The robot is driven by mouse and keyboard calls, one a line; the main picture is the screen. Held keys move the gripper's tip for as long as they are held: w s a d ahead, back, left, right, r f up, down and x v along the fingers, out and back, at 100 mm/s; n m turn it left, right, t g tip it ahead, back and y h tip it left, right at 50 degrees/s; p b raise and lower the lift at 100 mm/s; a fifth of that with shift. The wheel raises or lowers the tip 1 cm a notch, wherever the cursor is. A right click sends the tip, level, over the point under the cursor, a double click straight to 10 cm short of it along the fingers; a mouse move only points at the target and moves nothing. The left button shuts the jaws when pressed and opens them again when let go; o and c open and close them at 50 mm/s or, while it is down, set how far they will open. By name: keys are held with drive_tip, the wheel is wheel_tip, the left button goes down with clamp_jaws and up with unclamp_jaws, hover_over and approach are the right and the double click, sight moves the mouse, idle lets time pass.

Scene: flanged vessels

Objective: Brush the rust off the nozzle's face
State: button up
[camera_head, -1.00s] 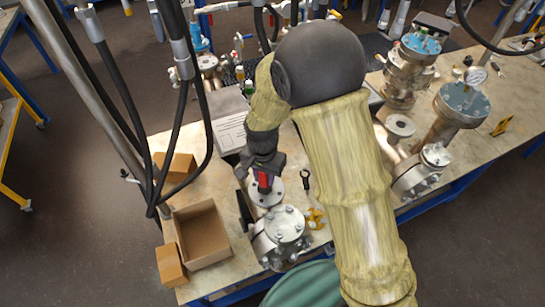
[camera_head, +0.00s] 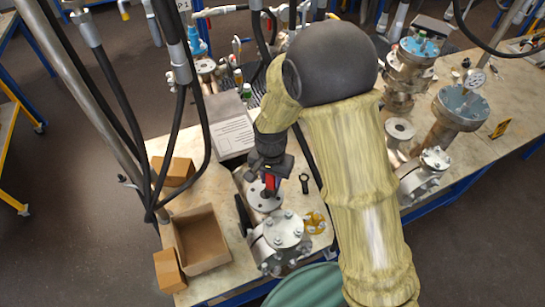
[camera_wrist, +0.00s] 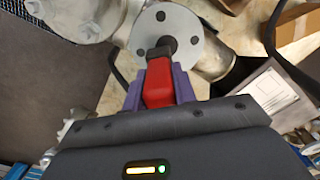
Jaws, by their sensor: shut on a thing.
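My gripper (camera_head: 269,166) is shut on a red-handled brush (camera_head: 270,184), whose handle (camera_wrist: 157,82) sits between the purple fingers (camera_wrist: 158,88) in the wrist view. The brush's dark head points at the nozzle's face, a round grey flange (camera_head: 262,199) with bolt holes and a dark centre. In the wrist view the head overlaps the lower middle of this face (camera_wrist: 183,22), close to the bore. I cannot tell whether the bristles touch it. The bristles are mostly hidden, and I cannot make out rust on the visible face.
A bolted vessel cover (camera_head: 283,229) stands just in front of the nozzle. An open cardboard box (camera_head: 177,243) lies left, with smaller boxes nearby. A dark ring-ended tool (camera_head: 304,183) and a yellow part (camera_head: 314,222) lie right. Black hoses (camera_head: 205,105) hang left of the arm.

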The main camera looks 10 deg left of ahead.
wheel_tip(320, 180, up, 5)
drive_tip(key=p, duration=0.3)
drive_tip(key=shift+d+r+p, duration=0.1)
drive_tip(key=shift+r+p, duration=1.35)
drive_tip(key=shift+r, duration=0.1)
drive_tip(key=shift+w, duration=0.1)
